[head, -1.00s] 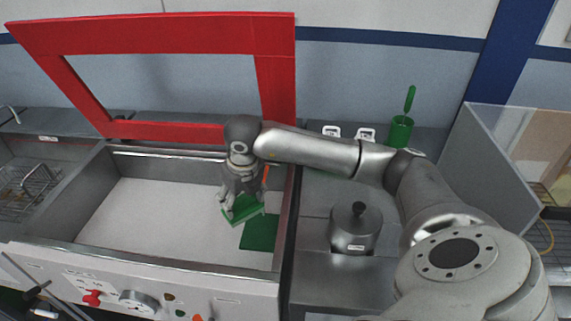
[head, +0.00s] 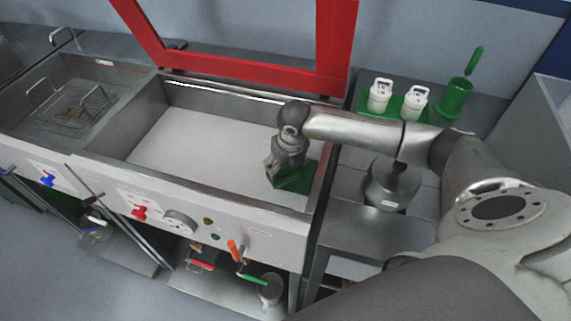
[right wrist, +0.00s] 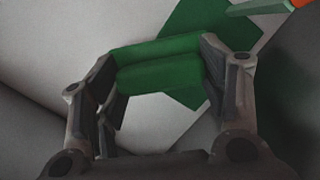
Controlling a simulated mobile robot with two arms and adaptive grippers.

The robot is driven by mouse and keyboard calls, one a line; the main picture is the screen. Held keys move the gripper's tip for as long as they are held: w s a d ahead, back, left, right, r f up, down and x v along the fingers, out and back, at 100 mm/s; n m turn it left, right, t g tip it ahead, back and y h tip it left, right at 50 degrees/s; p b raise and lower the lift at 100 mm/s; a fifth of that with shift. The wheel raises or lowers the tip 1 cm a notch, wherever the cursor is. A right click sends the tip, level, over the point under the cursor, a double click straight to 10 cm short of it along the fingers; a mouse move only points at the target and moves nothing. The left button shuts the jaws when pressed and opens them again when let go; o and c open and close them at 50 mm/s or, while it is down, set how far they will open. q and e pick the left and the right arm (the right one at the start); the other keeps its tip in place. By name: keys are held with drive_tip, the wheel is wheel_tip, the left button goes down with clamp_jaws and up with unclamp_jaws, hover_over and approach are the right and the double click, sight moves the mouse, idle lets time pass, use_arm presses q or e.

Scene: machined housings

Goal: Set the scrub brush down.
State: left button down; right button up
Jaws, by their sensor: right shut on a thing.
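The green scrub brush (right wrist: 160,62) is held between the two fingers of my right gripper (right wrist: 158,72) in the right wrist view. In the head view, my right gripper (head: 282,172) points down inside the right end of the shallow basin (head: 190,138). A flat green mat (right wrist: 212,24) lies on the pale basin floor behind and beneath the brush. In the head view the mat (head: 302,180) shows beside the gripper, and brush and mat blend together. I cannot tell whether the brush touches the mat. My left gripper is not in view.
A red frame (head: 250,83) stands upright behind the basin. A lidded metal pot (head: 392,187), white containers (head: 380,95) and a green holder with a brush (head: 455,98) stand to the right. A wire basket (head: 75,105) sits left. The basin's left and middle floor is clear.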

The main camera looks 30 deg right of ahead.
drive_tip(key=shift+f, duration=0.15)
drive_tip(key=o, duration=1.4)
drive_tip(key=shift+c, duration=0.2)
drive_tip(key=shift+r, duration=0.4)
drive_tip(key=b+v, duration=0.1)
drive_tip(key=v, duration=1)
drive_tip(key=shift+r, duration=0.35)
drive_tip(key=shift+s, duration=0.1)
